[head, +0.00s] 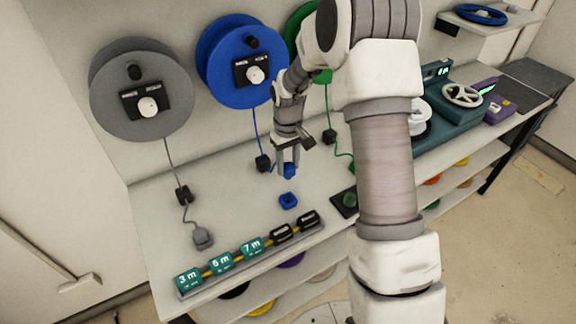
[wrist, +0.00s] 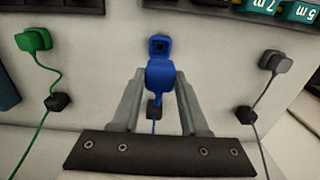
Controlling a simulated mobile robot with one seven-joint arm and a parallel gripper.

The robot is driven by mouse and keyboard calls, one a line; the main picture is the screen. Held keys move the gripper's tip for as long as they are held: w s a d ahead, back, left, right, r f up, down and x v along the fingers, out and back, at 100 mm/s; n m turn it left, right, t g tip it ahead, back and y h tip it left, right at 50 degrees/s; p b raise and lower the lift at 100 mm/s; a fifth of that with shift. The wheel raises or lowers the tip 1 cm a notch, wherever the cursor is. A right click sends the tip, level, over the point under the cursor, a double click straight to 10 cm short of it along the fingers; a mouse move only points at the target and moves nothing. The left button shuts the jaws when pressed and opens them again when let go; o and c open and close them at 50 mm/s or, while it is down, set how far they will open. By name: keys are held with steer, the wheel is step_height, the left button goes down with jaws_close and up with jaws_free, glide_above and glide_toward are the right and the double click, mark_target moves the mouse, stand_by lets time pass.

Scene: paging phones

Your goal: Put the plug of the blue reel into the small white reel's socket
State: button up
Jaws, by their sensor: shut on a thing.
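The blue reel (head: 243,60) hangs on the back wall, and its blue cable (head: 255,125) runs down through a black block (head: 263,163). My gripper (head: 287,168) points down over the table, shut on the blue plug (head: 290,172). The plug also shows between the fingers in the wrist view (wrist: 160,73). A blue square holder (head: 288,201) with a dark opening sits on the table just in front of the plug; in the wrist view it shows just beyond the plug (wrist: 159,44). The small white reel (head: 420,116) is partly hidden behind my arm; its socket cannot be made out.
The grey reel (head: 141,90) and its grey plug (head: 203,237) are at the left. A green plug (head: 350,201) lies near my arm. A rack of labelled blocks (head: 221,262) lines the front edge. A teal machine (head: 450,118) stands at the right. Bare tabletop lies left of my gripper.

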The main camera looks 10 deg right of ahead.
step_height(320, 180, up, 12)
steer(key=p, duration=0.7)
steer(key=shift+f, duration=0.25)
steer(key=shift+d, duration=0.15)
steer(key=w+d+p, duration=0.1)
steer(key=w+d, duration=0.2)
steer(key=d, duration=0.7)
steer(key=w+d+p, duration=0.1)
steer(key=w+d, duration=0.3)
steer(key=d, duration=0.6)
steer(key=shift+d+p, duration=0.3)
steer(key=shift+p, duration=0.1)
